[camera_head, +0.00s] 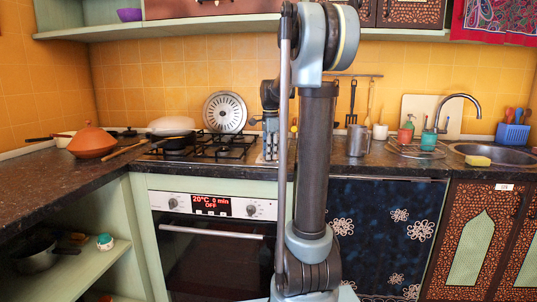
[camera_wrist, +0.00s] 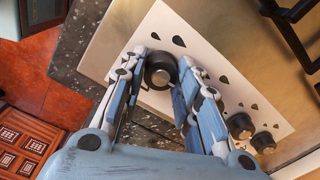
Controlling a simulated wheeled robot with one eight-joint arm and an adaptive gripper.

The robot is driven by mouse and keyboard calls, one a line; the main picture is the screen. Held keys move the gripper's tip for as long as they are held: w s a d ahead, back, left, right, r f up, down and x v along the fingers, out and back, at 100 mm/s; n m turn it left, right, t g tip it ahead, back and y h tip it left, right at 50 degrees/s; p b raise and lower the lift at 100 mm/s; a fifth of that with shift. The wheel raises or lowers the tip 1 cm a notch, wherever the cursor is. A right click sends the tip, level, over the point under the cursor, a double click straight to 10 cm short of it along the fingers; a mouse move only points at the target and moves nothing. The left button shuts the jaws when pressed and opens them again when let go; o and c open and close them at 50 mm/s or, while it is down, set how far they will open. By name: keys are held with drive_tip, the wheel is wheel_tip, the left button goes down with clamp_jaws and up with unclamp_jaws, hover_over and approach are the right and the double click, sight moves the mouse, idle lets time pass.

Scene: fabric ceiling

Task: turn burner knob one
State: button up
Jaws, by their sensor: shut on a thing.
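In the wrist view a row of black burner knobs sits on a white, slanted control plate (camera_wrist: 158,28) with dark drop-shaped marks. One burner knob (camera_wrist: 160,66) stands between the two fingers of my gripper (camera_wrist: 165,78), which is shut on it. Two more knobs, a middle one (camera_wrist: 240,126) and an end one (camera_wrist: 263,142), lie to the lower right, outside the fingers. In the head view my gripper (camera_head: 270,128) is at the right end of the gas hob (camera_head: 208,150). The held knob is hidden there by my arm.
Black pan-support bars (camera_wrist: 290,22) show at the wrist view's upper right. In the head view a lidded pan (camera_head: 171,127) stands on the hob's left. A metal pot (camera_head: 358,140) stands on the dark counter right of my arm. The oven (camera_head: 215,250) is below the hob.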

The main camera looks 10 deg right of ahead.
drive_tip(key=shift+w+m, duration=0.2)
drive_tip(key=shift+m, duration=0.8)
drive_tip(key=o, duration=1.1)
drive_tip(key=shift+a, duration=0.1)
drive_tip(key=shift+r, duration=0.1)
drive_tip(key=shift+s+r, duration=0.1)
drive_tip(key=shift+r, duration=0.2)
wheel_tip(320, 180, up, 11)
drive_tip(key=shift+s, duration=0.1)
